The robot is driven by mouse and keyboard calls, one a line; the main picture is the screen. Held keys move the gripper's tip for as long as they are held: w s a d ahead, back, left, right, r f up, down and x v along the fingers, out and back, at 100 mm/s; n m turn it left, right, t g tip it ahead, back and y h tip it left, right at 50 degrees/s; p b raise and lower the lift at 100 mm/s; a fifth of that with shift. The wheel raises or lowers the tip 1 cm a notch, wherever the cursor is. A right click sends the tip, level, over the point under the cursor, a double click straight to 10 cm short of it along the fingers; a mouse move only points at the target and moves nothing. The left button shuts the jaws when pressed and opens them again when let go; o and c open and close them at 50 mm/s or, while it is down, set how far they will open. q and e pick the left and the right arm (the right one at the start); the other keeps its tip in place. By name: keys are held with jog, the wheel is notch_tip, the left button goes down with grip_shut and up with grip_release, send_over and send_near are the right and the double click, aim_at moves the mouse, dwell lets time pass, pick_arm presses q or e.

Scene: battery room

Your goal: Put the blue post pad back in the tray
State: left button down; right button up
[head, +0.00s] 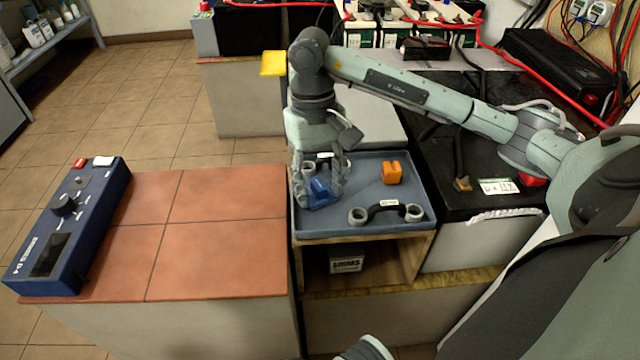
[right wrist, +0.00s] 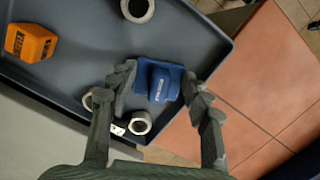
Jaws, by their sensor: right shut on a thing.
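The blue post pad (head: 321,191) is held between the fingers of my right gripper (head: 322,190). In the right wrist view the pad (right wrist: 158,81) sits between the two fingers of the right gripper (right wrist: 160,92), with a small label on its face. The grey-blue tray (head: 345,226) is below, and the pad is over its left part, near the left rim. I cannot tell if the pad touches the tray floor. The tray (right wrist: 85,70) also shows in the right wrist view.
In the tray are an orange block (head: 392,173), a black link with grey ring ends (head: 386,208) and a grey ring (head: 308,169). A tiled counter (head: 215,225) with a blue device (head: 68,228) stands left. A black battery (head: 480,160) stands right.

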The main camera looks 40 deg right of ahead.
aim_at(318, 182)
jog(key=o, duration=0.9)
pick_arm(q)
jog(key=shift+w+r, duration=0.15)
jog(key=shift+r, duration=0.25)
pick_arm(e)
jog(key=shift+o, duration=0.2)
pick_arm(q)
jog(key=shift+f, duration=0.1)
pick_arm(e)
jog(key=shift+r+p, duration=0.2)
jog(key=shift+p, duration=0.1)
jog(key=shift+w+r, duration=0.15)
jog(key=shift+r, duration=0.3)
jog(key=r, duration=0.5)
jog(key=shift+w+d+r, duration=0.15)
jog(key=shift+w+r, duration=0.2)
jog(key=shift+r, duration=0.05)
pick_arm(q)
jog(key=shift+s+f+p, duration=0.25)
jog(key=shift+f+p, duration=0.05)
jog(key=shift+f, duration=0.6)
jog(key=shift+s+f+p, duration=0.2)
jog(key=shift+f+p, duration=0.05)
jog(key=shift+f, duration=0.65)
pick_arm(e)
jog(key=shift+w+r, duration=0.15)
jog(key=shift+r, duration=1.1)
jog(key=shift+w+r, duration=0.1)
jog(key=shift+r, duration=1.15)
